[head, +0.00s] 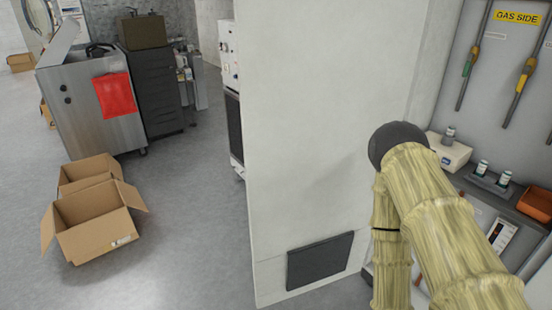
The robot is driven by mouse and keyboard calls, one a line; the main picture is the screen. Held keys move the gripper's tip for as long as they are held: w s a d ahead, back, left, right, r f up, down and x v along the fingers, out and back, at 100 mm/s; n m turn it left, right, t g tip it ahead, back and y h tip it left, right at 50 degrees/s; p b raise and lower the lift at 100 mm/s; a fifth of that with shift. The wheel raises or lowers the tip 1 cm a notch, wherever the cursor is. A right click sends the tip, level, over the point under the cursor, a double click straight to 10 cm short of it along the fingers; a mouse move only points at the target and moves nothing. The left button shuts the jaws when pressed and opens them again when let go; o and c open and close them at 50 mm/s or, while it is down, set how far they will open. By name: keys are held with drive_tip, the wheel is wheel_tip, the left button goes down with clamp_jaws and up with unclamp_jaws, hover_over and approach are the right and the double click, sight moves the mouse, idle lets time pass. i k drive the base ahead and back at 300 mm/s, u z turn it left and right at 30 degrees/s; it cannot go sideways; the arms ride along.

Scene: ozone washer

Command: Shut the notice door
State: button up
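No door marked as a notice door can be made out with certainty. A dark grey rectangular panel (320,262) sits low on the broad pale wall or panel (325,130) in the middle of the head view; I cannot tell whether it is a door. My arm, in a pale yellow sleeve with a dark rounded joint, stands in front of the wall's right part and the bench. Its lower length runs down out of the picture, so my gripper is not seen.
At the right, a grey board carries a yellow "GAS SIDE" label (517,17) and hanging hoses, above a bench with a white device (448,153), small vials and an orange bin (536,204). Open cardboard boxes (95,222) lie left, near a steel cabinet (92,112). Floor between is clear.

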sight(317, 78)
drive_tip(key=u, duration=1.55)
drive_tip(key=i, duration=4.2)
drive_tip(key=z, duration=4.4)
drive_tip(key=i, duration=1.55)
